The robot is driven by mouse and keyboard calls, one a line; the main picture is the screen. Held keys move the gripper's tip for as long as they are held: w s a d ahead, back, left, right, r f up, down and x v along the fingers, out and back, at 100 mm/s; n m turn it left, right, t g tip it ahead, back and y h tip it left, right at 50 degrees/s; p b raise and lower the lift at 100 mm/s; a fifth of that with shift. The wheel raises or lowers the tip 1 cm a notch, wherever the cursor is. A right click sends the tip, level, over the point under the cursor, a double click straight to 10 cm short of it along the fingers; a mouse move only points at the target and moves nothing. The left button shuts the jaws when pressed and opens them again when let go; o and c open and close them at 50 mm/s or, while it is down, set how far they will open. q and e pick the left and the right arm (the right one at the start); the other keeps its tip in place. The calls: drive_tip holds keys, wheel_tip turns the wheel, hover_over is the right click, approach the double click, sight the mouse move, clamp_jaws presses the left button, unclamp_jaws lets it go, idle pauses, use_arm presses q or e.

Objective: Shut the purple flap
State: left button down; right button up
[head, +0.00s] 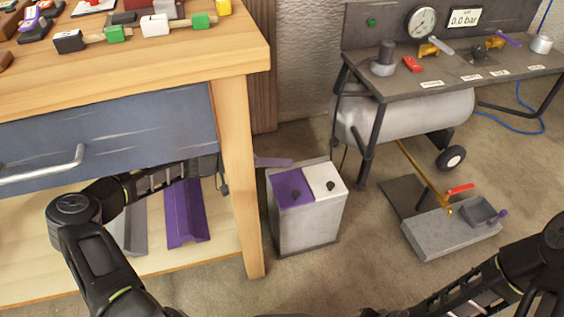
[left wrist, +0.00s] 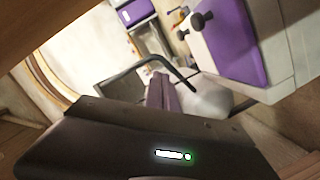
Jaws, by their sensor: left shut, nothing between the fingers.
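The purple flap (head: 291,182) is the left half of the top of a grey bin (head: 308,228), beside a white panel (head: 328,175). It has a dark knob and looks to lie flat, level with the white one. I cannot tell whether it is fully seated. The flap also shows at the top right of the left wrist view (left wrist: 235,45), with its knob. My left gripper (head: 286,162) reaches out past the table leg, its mauve fingers shut and empty, just behind the bin's back left edge. The fingers show in the left wrist view (left wrist: 158,80). My right gripper is out of frame.
The wooden table leg (head: 242,180) stands close left of the bin and hides part of my left arm. A purple trough (head: 184,215) lies on the shelf below. A tank (head: 415,117) under a bench stands behind right. A grey block (head: 450,235) is on the floor.

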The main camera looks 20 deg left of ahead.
use_arm(q)
drive_tip(key=v, duration=0.7)
drive_tip(key=shift+a+p, duration=0.35)
drive_tip(key=shift+p, duration=0.05)
drive_tip(key=shift+s, duration=0.1)
